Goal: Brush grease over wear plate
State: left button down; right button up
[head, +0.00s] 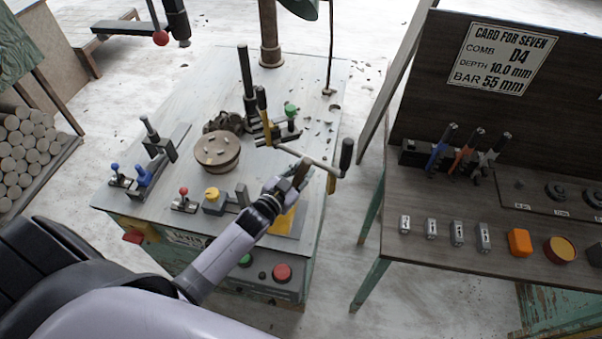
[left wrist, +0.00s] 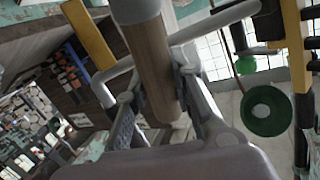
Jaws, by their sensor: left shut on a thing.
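My left gripper (head: 300,178) is shut on a brown wooden handle (head: 304,167), held above the front right part of the machine table. In the left wrist view the handle (left wrist: 150,75) stands between the fingers, with a grey end at the top. I take it for the brush; bristles and grease cannot be made out. A round tan plate (head: 217,149) with several pegs sits on the table, left of the gripper and apart from it. I cannot tell whether it is the wear plate. A yellow piece (head: 287,221) lies below the gripper, partly hidden. My right gripper is not in view.
A crank with a dark grip (head: 346,155) reaches out close to the gripper. Clamps with blue knobs (head: 140,172) and a red-knobbed clamp (head: 184,201) stand on the machine table (head: 180,80). A bench (head: 400,240) with pliers and small blocks stands at right. Floor shows between them.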

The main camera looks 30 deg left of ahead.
pick_arm(q)
jog(key=shift+w+d, duration=0.1)
jog(key=shift+d, duration=0.45)
jog(key=shift+s+d, duration=0.2)
jog(key=shift+s, duration=0.05)
jog(key=shift+s+d+p, duration=2.05)
jog(key=shift+s+p, duration=0.35)
jog(key=shift+s, duration=3.05)
jog(key=w+a+b, duration=0.2)
jog(key=w, duration=0.9)
jog(key=shift+w+a+b, duration=0.3)
jog(key=shift+w+a, duration=0.1)
jog(key=shift+r, duration=0.1)
